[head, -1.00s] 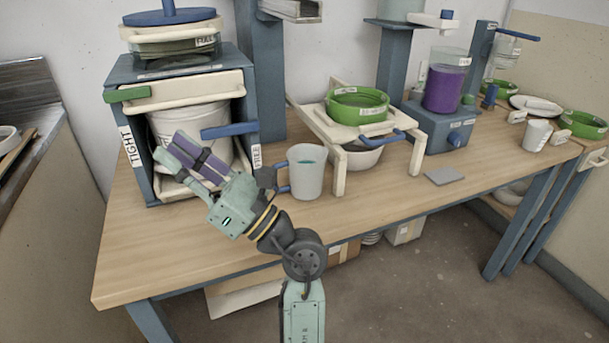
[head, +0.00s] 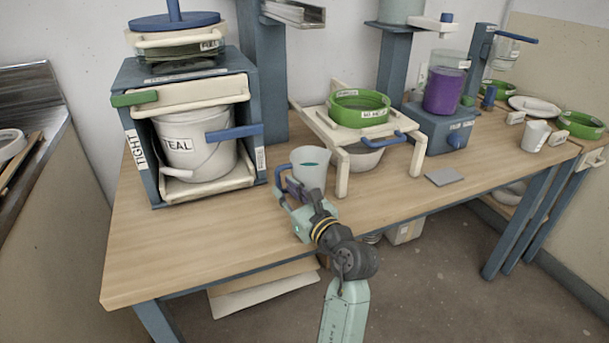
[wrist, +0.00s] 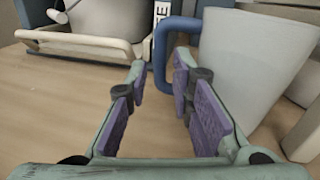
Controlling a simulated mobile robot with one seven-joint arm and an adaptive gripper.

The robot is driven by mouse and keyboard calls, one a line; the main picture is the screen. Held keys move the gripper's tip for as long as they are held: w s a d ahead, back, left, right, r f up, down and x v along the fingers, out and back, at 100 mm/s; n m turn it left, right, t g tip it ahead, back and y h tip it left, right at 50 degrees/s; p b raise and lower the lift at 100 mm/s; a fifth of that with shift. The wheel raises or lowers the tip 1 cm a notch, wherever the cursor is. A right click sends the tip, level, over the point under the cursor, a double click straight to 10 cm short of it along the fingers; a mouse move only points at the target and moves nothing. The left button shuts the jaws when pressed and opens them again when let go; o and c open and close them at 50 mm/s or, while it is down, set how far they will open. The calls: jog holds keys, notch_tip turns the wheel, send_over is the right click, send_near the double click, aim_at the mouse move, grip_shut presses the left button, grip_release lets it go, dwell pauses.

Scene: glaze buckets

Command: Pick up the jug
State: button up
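The jug (head: 313,172) is a pale grey-white cup with teal liquid inside and a blue handle on its left. It stands upright on the wooden table (head: 190,250). In the wrist view the jug (wrist: 255,65) fills the upper right, and its blue handle (wrist: 161,55) shows in the gap between my fingertips. My gripper (head: 287,190) is at the jug's front left, low over the table, and partly covers the jug's lower part. The wrist view shows my gripper (wrist: 160,73) open, with purple pads apart. I cannot tell whether the handle is inside the fingers or just beyond them.
A blue stand at the left holds a bucket labelled TEAL (head: 195,145) with a blue lever (head: 234,132). A cream frame (head: 342,185) with a green sieve (head: 359,108) stands close at the jug's right. The front left of the table is clear.

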aim_at(280, 183)
jog(key=shift+p+x, duration=0.35)
jog(key=shift+x, duration=1.65)
jog(key=shift+r, duration=0.1)
jog(key=shift+c, duration=0.5)
grip_shut()
